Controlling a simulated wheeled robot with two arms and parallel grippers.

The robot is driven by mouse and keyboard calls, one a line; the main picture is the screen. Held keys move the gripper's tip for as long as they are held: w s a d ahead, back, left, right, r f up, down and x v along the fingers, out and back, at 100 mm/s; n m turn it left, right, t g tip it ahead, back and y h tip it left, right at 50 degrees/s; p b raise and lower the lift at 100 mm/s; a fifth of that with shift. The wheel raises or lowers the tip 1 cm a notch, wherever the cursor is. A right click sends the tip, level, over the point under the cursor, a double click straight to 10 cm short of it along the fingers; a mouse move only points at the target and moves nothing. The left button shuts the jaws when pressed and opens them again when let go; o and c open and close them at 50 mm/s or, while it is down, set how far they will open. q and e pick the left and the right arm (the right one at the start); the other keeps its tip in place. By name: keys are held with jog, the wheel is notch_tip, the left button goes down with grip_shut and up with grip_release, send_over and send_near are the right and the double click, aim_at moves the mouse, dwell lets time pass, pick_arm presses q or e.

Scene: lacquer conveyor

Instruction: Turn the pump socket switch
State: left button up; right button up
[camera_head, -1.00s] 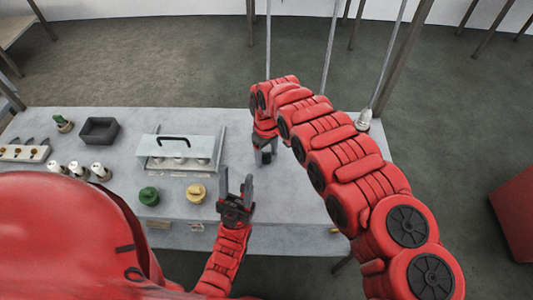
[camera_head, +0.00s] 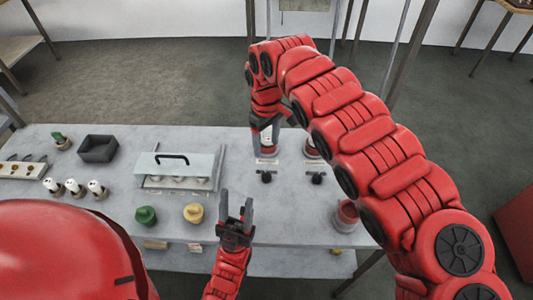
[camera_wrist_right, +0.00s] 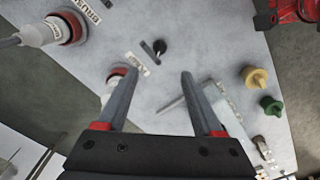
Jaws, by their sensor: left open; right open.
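Two black rotary switches, a left one (camera_head: 266,177) and a right one (camera_head: 316,178), lie in front of two red-rimmed sockets at the table's back. I cannot read which label says pump. The left switch also shows in the right wrist view (camera_wrist_right: 158,47), beside a white label, apart from my fingers. My right gripper (camera_head: 265,137) is open above the left socket (camera_head: 266,152); its fingers flank something white there. In the right wrist view, one finger partly hides that socket. My left gripper (camera_head: 236,212) is open and empty at the table's front edge.
A red socket (camera_head: 346,215) stands front right, beside my right arm. A green knob (camera_head: 146,215), a yellow knob (camera_head: 193,213), a handled cover (camera_head: 178,165) and a dark box (camera_head: 97,148) stand left. A plugged cable (camera_wrist_right: 35,33) shows in the right wrist view.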

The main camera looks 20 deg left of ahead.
notch_tip(320, 180, up, 3)
jog(key=shift+r+b, duration=0.1)
jog(key=shift+b, duration=0.2)
dwell(0.4)
